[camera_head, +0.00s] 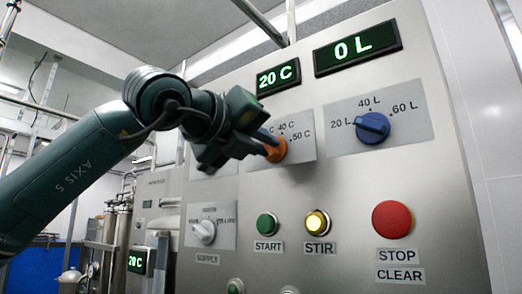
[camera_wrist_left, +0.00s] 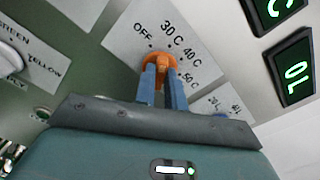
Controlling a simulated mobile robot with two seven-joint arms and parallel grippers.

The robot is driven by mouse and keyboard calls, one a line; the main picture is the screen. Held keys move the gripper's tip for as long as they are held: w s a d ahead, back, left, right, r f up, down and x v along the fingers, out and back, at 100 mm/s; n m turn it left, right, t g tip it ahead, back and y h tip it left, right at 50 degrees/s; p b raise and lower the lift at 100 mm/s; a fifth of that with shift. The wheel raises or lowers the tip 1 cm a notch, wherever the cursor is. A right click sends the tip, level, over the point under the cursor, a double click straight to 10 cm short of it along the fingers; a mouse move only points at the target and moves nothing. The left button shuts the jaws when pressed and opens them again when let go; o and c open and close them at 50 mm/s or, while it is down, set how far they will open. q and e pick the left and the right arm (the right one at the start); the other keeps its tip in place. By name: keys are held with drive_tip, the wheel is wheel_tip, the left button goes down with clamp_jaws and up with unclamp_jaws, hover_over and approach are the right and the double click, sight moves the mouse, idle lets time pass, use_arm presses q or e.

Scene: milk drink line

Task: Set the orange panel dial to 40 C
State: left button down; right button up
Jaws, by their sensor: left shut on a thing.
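The orange dial (camera_head: 278,149) is on the upright panel, on a light label plate with 40 C and 50 C marks readable beside it. My left gripper (camera_head: 266,141) reaches it from the left, and its blue fingers are shut on the dial's grip. In the left wrist view the orange dial (camera_wrist_left: 158,61) sits between the two finger tips of the left gripper (camera_wrist_left: 161,74). Marks OFF, 30 C, 40 C and 50 C fan around it there. Which mark it points at cannot be told. The temperature display (camera_head: 278,78) above reads 20 C. My right gripper is not in view.
A blue dial (camera_head: 372,128) with 20 L to 60 L marks is to the right, under a 0 L display (camera_head: 357,48). Below are a green START button (camera_head: 267,224), a lit STIR button (camera_head: 317,222), a red STOP button (camera_head: 392,219) and a white supply dial (camera_head: 204,232).

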use_arm(q)
drive_tip(key=m, duration=1)
drive_tip(key=shift+d+m, duration=0.1)
drive_tip(key=shift+m, duration=0.5)
drive_tip(key=c, duration=1.5)
unclamp_jaws()
drive_tip(key=shift+o, duration=0.2)
drive_tip(key=shift+s, duration=0.15)
